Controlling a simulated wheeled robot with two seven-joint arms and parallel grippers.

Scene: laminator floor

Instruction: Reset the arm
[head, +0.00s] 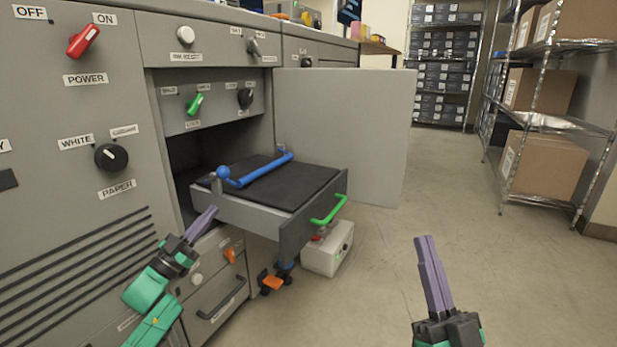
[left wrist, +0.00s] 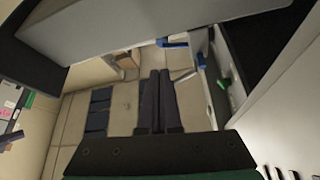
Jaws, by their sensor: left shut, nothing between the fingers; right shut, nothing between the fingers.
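A machine drawer (head: 235,214) with a black top is pulled out of the open grey cabinet. A blue arm (head: 260,172) with a round ball end lies across its top; blue parts also show in the left wrist view (left wrist: 175,42). My left gripper (head: 212,210) is shut and empty, at the drawer's left front side; whether it touches the drawer I cannot tell. Its fingers lie together in the left wrist view (left wrist: 157,74). My right gripper (head: 422,240) is shut and empty over bare floor, right of the drawer. A white round button (head: 183,34) sits above a label ending in "RESET".
A grey door (head: 345,130) stands open behind the drawer. A green handle (head: 328,209) is on the drawer front. A light grey box (head: 328,250) stands on the floor below. Shelves with cartons (head: 543,165) are at the right. The floor at centre right is free.

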